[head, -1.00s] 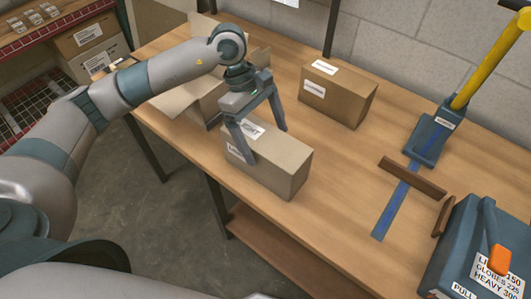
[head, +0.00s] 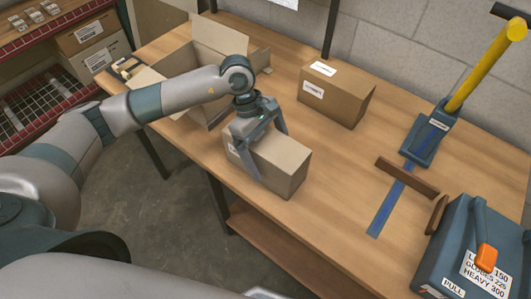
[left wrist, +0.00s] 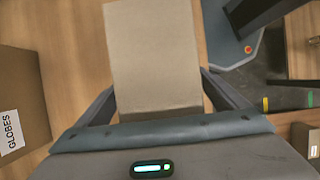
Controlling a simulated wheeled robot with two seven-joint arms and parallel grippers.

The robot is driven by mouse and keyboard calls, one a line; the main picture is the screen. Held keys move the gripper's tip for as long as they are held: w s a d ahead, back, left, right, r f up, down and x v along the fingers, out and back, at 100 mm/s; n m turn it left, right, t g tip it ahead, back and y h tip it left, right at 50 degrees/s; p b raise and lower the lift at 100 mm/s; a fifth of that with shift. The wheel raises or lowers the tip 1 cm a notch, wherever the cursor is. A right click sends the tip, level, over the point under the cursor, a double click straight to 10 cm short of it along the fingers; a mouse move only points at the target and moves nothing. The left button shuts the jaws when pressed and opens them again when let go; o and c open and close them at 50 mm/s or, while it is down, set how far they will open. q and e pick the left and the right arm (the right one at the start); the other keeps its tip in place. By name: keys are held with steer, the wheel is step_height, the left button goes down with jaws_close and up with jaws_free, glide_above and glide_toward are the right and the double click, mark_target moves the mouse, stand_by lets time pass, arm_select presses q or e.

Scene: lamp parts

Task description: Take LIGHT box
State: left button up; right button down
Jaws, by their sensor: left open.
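A closed cardboard box (head: 286,172) stands near the front edge of the wooden table. Its white label is mostly hidden by my left gripper, and I cannot read it. My left gripper (head: 268,155) is open and low over this box, with one finger on each side. In the left wrist view the box top (left wrist: 153,55) lies between the two spread fingers (left wrist: 160,95), and I cannot tell whether they touch it. A second closed box (head: 335,95) stands farther back; its label reads GLOBES in the left wrist view (left wrist: 20,110). My right gripper is out of view.
An open cardboard box (head: 215,50) stands at the table's back left, behind my left arm. At right are a blue press with a yellow handle (head: 490,60), wooden stops (head: 407,178) and a blue unit with an orange-tipped lever (head: 470,250). The table middle is clear.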

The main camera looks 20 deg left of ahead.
mark_target(270, 155)
arm_select(q)
steer(key=c, duration=1.5)
steer(key=shift+r, duration=0.15)
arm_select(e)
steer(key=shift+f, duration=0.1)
